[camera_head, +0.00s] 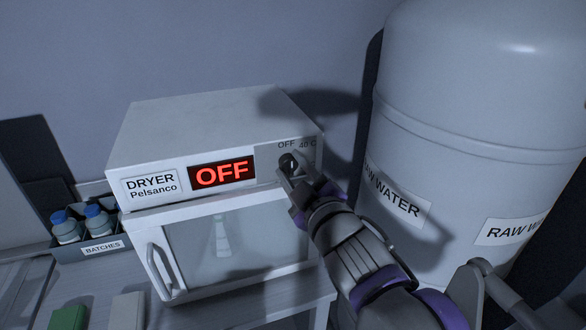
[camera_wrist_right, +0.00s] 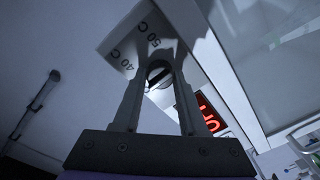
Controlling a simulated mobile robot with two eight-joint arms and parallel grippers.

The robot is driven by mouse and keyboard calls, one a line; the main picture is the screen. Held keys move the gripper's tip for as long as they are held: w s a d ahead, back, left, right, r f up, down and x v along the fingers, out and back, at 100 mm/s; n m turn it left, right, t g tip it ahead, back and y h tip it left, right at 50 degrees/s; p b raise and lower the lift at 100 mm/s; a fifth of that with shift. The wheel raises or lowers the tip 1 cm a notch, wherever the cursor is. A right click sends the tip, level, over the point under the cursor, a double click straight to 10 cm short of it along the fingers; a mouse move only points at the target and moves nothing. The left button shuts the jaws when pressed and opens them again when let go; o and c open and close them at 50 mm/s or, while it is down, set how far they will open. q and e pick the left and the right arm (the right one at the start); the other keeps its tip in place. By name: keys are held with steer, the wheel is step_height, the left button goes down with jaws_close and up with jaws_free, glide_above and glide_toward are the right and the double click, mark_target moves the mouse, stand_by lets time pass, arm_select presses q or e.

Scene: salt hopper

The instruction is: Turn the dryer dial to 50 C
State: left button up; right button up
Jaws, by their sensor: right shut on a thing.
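The dryer (camera_head: 190,140) is a white box with a glass door, and its red display (camera_head: 222,173) reads OFF. The dial (camera_head: 287,163) is a small dark knob at the right of its front panel, with OFF and 40 C printed above it. My right gripper (camera_head: 289,167) is shut on the dial. In the right wrist view the dial (camera_wrist_right: 158,74) sits between the two fingertips, with 40 C and 50 C marks beside it. The fingers hide part of the dial. My left gripper is not in view.
A large white raw water tank (camera_head: 470,100) stands close to the right of the dryer. A batches box (camera_head: 95,245) with blue-capped bottles is at the left. A green block (camera_head: 68,317) and a pale block (camera_head: 127,311) lie at the lower left. A flask (camera_head: 220,240) shows behind the door glass.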

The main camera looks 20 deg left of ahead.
jaws_close()
steer(key=shift+m, duration=0.3)
steer(key=m+b, duration=0.1)
steer(key=m, duration=0.2)
steer(key=shift+f+m+b, duration=0.1)
steer(key=shift+m+b, duration=0.2)
steer(key=m+b, duration=0.1)
steer(key=m, duration=0.4)
steer(key=shift+m, duration=0.3)
steer(key=m+b, duration=0.1)
steer(key=m, duration=0.4)
steer(key=shift+m, duration=0.3)
steer(key=m+b, duration=0.1)
steer(key=m, duration=0.3)
steer(key=shift+m+t, duration=0.3)
steer(key=shift+m, duration=0.1)
